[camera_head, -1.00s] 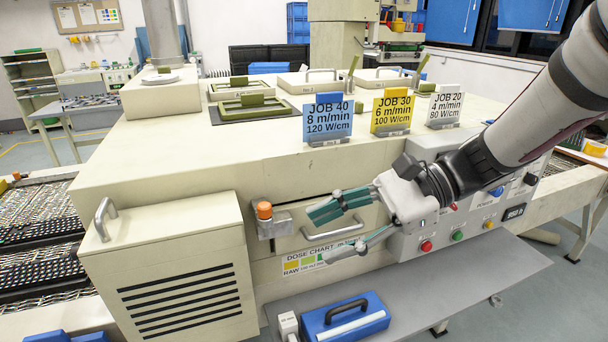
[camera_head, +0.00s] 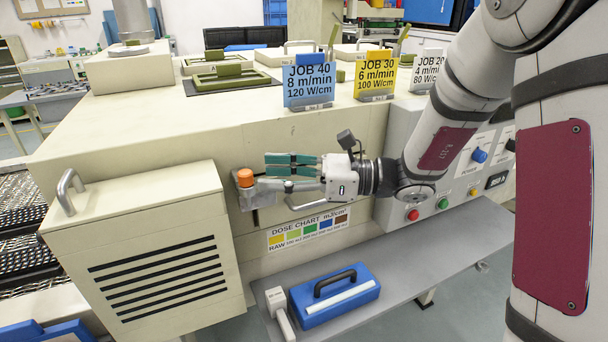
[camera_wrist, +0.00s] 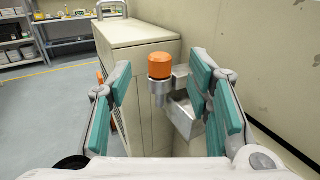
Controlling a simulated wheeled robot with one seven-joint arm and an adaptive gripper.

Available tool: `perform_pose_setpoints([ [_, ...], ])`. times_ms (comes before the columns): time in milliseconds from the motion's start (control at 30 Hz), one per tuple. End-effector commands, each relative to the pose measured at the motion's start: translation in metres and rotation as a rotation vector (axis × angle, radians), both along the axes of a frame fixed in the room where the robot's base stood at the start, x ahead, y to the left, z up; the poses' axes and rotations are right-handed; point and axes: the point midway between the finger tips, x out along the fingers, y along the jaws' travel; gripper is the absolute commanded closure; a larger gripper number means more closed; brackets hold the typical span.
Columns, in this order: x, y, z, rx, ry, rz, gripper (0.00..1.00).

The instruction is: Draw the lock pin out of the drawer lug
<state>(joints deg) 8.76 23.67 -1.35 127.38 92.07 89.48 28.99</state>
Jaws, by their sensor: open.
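The lock pin (camera_head: 245,177) has an orange cap and stands upright in the grey drawer lug (camera_head: 260,197) on the front of the machine. In the wrist view the orange lock pin (camera_wrist: 161,67) shows between my two fingers, ahead of their tips, with a grey collar below it at the lug (camera_wrist: 183,114). My gripper (camera_head: 268,172) has teal finger pads and points left, just right of the pin. It is open and empty; the fingers look apart from the pin. The drawer handle (camera_head: 304,204) is partly hidden behind my gripper.
A cream vented cabinet (camera_head: 140,245) with a top handle stands left of the pin. Job cards (camera_head: 308,84) stand on the machine top above. A blue box (camera_head: 335,295) lies on the grey shelf (camera_head: 425,240) below.

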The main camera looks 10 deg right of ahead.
Motion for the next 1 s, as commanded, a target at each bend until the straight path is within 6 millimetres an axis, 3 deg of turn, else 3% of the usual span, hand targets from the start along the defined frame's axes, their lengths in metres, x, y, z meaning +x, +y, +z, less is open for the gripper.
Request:
perform_pose_setpoints([
  [100, 0.004, 0.022, 0.000, 0.000, 0.000, 0.004, 0.54],
  [333, 0.010, 0.049, 0.000, 0.000, -0.001, 0.002, 0.54],
  [767, 0.012, 0.057, 0.000, 0.000, -0.001, 0.000, 0.54],
  [1000, 0.012, 0.057, 0.000, 0.000, -0.001, 0.001, 1.00],
])
